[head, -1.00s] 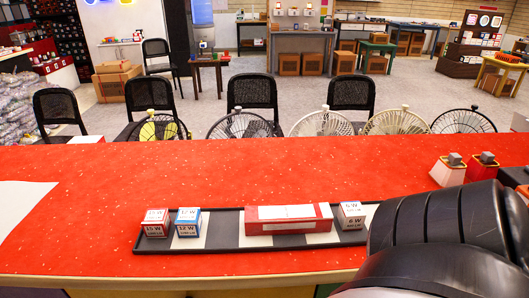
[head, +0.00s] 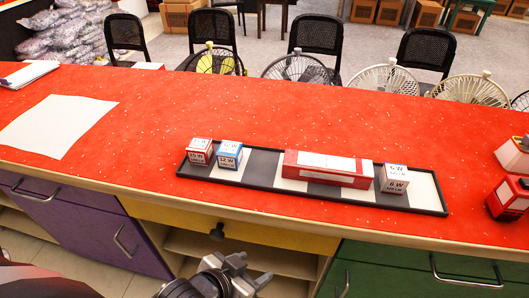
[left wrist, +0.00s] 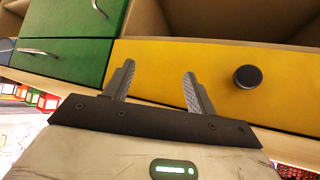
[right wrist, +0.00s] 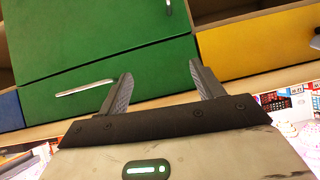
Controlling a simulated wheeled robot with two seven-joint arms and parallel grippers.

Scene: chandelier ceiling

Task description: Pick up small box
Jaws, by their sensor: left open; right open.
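Three small boxes stand on a long black-rimmed tray (head: 262,195) on the red counter: a red-and-white one (head: 200,152), a blue-and-white one (head: 229,155) and a grey-and-white one (head: 393,179). A longer red-and-white box (head: 327,168) lies between the blue and the grey ones. My left gripper (head: 252,272) is open and empty, below the counter's front edge; its fingers also show in the left wrist view (left wrist: 158,72), before a yellow drawer. My right gripper (right wrist: 161,72) is open and empty, facing green cabinet fronts, and is not in the head view.
The red counter top (head: 300,115) is clear behind the tray. A white sheet (head: 58,125) lies at left, and red-and-white containers (head: 509,196) stand at right. Purple, yellow (head: 226,229) and green fronts with handles lie below the edge. Chairs and fans stand behind.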

